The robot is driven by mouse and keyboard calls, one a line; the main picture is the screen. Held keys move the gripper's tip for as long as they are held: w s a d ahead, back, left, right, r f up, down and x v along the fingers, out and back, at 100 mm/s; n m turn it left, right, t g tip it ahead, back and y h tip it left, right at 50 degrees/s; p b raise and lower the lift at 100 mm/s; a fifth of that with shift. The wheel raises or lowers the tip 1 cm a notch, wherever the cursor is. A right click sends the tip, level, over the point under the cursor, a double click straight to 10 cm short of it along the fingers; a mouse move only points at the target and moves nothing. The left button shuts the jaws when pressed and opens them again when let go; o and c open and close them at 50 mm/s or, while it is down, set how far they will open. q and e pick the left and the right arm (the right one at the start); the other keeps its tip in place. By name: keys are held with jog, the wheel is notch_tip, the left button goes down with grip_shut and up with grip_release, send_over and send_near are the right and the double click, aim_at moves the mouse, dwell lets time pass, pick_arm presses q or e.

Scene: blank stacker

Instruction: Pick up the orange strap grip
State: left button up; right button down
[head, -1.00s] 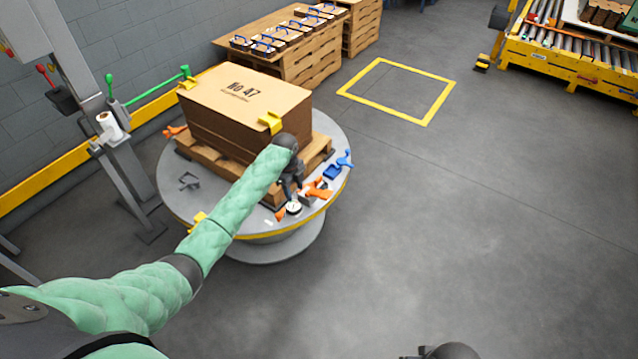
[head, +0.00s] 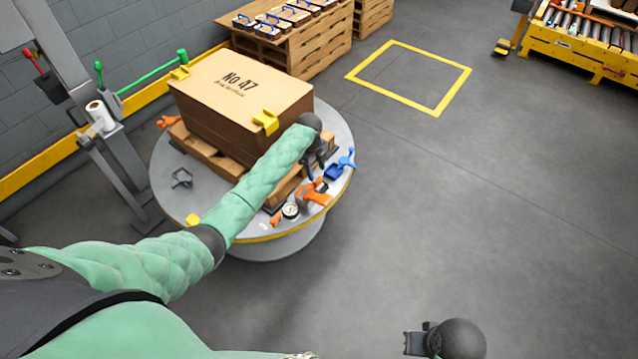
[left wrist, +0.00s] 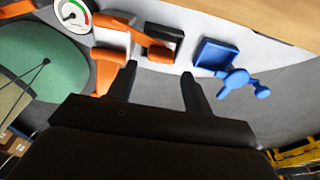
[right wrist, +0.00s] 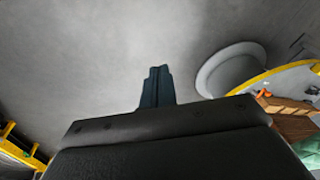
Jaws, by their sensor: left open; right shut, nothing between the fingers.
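My left gripper (head: 316,174) is over the near right rim of the round turntable (head: 170,200), open and empty. In the left wrist view its fingertips (left wrist: 160,70) point at orange tools. Another is an orange handle (left wrist: 150,45) by a dark block (left wrist: 163,40), just beyond the fingertips. I cannot tell surely which is the strap grip. In the head view the orange tool (head: 314,197) lies near the rim. My right gripper (head: 413,343) is shut and empty above the floor.
A blue tool (head: 340,167) and a round gauge (head: 290,210) lie beside the orange tools. A large carton (head: 240,105) on a pallet fills the turntable's middle. A grey clamp (head: 182,178) lies at left.

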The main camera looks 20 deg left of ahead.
aim_at(318, 179)
pick_arm(q)
jog(key=shift+d+f, duration=0.1)
jog(key=shift+f, duration=0.3)
jog(key=f, duration=0.4)
jog(key=shift+d+p, duration=0.25)
jog(key=shift+p, duration=0.1)
jog(key=shift+f, duration=0.65)
jog(key=shift+s, duration=0.1)
jog(key=c, duration=0.8)
pick_arm(e)
jog(key=shift+w+d+f, duration=0.1)
jog(key=shift+w+f, duration=0.25)
jog(key=shift+f, duration=0.45)
